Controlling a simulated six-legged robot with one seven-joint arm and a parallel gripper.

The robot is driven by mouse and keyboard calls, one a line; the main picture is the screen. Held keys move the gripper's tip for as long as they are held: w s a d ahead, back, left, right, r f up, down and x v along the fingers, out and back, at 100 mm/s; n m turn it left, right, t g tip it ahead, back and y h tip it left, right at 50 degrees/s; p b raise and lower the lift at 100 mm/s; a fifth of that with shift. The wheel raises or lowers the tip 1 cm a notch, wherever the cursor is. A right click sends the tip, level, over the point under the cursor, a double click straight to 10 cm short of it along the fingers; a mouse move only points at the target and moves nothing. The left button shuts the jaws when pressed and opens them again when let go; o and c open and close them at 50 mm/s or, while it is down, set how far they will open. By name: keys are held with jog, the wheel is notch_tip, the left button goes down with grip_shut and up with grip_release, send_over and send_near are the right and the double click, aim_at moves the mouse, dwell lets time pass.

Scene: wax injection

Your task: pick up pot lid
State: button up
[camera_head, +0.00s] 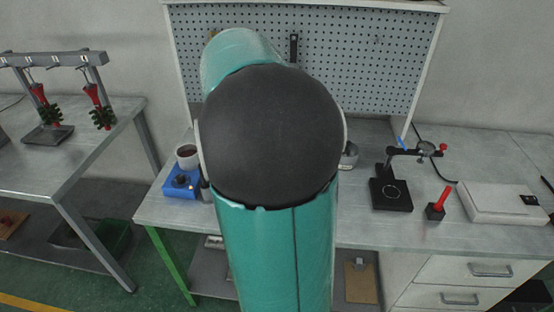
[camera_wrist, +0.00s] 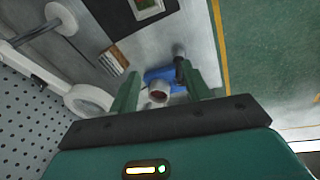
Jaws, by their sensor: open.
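A small white pot (camera_head: 187,155) with a dark reddish-brown round top stands on a blue heater unit (camera_head: 182,183) at the left of the workbench. I cannot tell whether that round top is the lid or the pot's contents. In the wrist view the pot (camera_wrist: 158,92) and the blue unit (camera_wrist: 163,76) show between the fingers of my gripper (camera_wrist: 158,73). The gripper is open, with nothing held between the fingers, and appears apart from the pot. In the head view my arm hides the gripper and the middle of the bench.
A metal cup (camera_head: 349,156) is partly hidden behind my arm. A black stand (camera_head: 391,194), a red-handled tool (camera_head: 438,205) and a white flat box (camera_head: 500,203) occupy the right side. A pegboard (camera_head: 385,60) rises behind. A dark cylinder (camera_wrist: 180,66) stands near the right finger.

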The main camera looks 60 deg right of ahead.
jog(key=s+d+f+n+g, duration=0.1)
jog(key=s+d+f, duration=0.25)
jog(key=d, duration=0.45)
jog(key=s+d+f+n+g, duration=0.15)
jog(key=d+f, duration=0.25)
jog(key=d, duration=0.4)
jog(key=s+d+f+g, duration=0.1)
jog(key=s+d+f, duration=0.3)
jog(key=d, duration=0.4)
jog(key=shift+y, duration=0.3)
jog(key=f, duration=0.3)
jog(key=s+f, duration=0.1)
jog(key=f, duration=0.1)
jog(key=d+f, duration=0.1)
jog(key=f, duration=0.2)
jog(key=shift+s+f, duration=0.2)
jog(key=shift+f, duration=0.1)
jog(key=f, duration=0.3)
jog(key=s+f, duration=0.1)
jog(key=f, duration=0.1)
jog(key=shift+d+f, duration=0.2)
jog(key=shift+f, duration=0.1)
grip_shut()
